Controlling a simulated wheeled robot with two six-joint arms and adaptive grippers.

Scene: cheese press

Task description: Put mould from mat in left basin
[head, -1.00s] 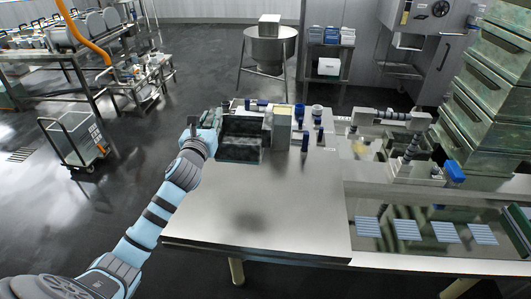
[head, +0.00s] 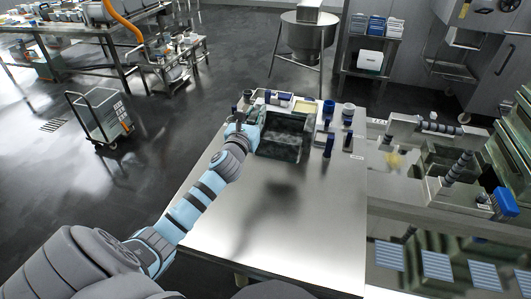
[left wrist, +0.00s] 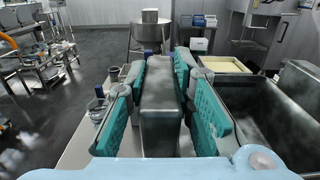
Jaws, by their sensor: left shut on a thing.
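My left gripper (head: 240,122) is at the back left of the steel table, just left of an open dark basin (head: 283,137). In the left wrist view its teal finger pads (left wrist: 165,100) are shut on a dark grey slab (left wrist: 161,105) that stands upright between them. I cannot tell for sure that this slab is the mould. The dark basin also shows at the right of the left wrist view (left wrist: 262,88), beside the right finger. In the head view the hand mostly hides the slab. I cannot pick out the mat. My right gripper is not in view.
A tray with pale yellow contents (head: 305,106) lies behind the basin. Blue-and-white containers (head: 328,145) stand to its right. The front of the steel table (head: 300,225) is bare. A pale fixture with dark ribbed parts (head: 440,127) is at the right.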

